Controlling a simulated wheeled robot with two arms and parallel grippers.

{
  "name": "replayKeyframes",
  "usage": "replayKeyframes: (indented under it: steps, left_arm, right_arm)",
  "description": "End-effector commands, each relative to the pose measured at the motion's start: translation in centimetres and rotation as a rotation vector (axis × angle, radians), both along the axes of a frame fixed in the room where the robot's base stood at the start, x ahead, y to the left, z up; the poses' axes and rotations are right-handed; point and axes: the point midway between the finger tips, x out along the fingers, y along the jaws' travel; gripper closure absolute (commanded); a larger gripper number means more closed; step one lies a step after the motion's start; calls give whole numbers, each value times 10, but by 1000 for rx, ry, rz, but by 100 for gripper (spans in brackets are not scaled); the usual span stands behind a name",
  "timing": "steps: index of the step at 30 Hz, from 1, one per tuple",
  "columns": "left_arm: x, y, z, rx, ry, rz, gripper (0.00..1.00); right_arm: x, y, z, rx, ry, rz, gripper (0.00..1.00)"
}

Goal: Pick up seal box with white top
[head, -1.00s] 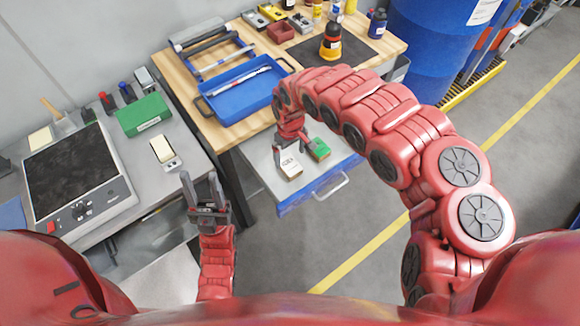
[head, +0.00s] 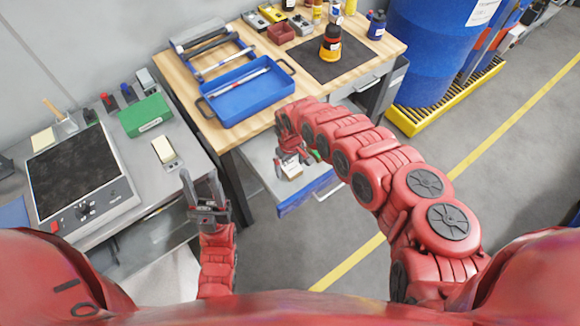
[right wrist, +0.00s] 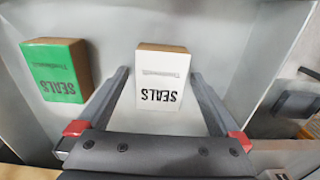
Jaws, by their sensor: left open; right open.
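The seal box with the white top (right wrist: 161,92) lies in the open drawer (head: 300,197), its "SEALS" print upside down in the right wrist view. It also shows in the head view (head: 292,172), partly covered by my right gripper. My right gripper (right wrist: 160,72) is open, with one finger on each side of the white-topped box in the picture. I cannot tell whether the fingers are level with it or touch it. A green-topped seal box (right wrist: 54,72) lies to the left of it, outside the fingers. My left gripper (head: 203,182) is open and empty, beside the left bench.
The wooden workbench (head: 228,134) with a blue tray (head: 245,101) stands above and behind the drawer. The drawer's walls surround the boxes. The left bench (head: 150,180) holds a hot plate (head: 75,165) and a green box (head: 146,115). A blue barrel (head: 435,50) stands at the right.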

Motion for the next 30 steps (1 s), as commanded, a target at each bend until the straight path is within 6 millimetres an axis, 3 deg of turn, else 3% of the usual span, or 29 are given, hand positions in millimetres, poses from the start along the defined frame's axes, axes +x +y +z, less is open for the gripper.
replayKeyframes:
  steps: [4,18,30]
  left_arm:
    - [0,0,0,0,0,0,52]
    - [0,0,0,0,0,0,52]
    - [0,0,-1,0,0,0,52]
  right_arm:
    - [0,0,0,0,0,0,4]
    - [0,0,0,0,0,0,88]
    - [1,1,6,1,-1,2,89]
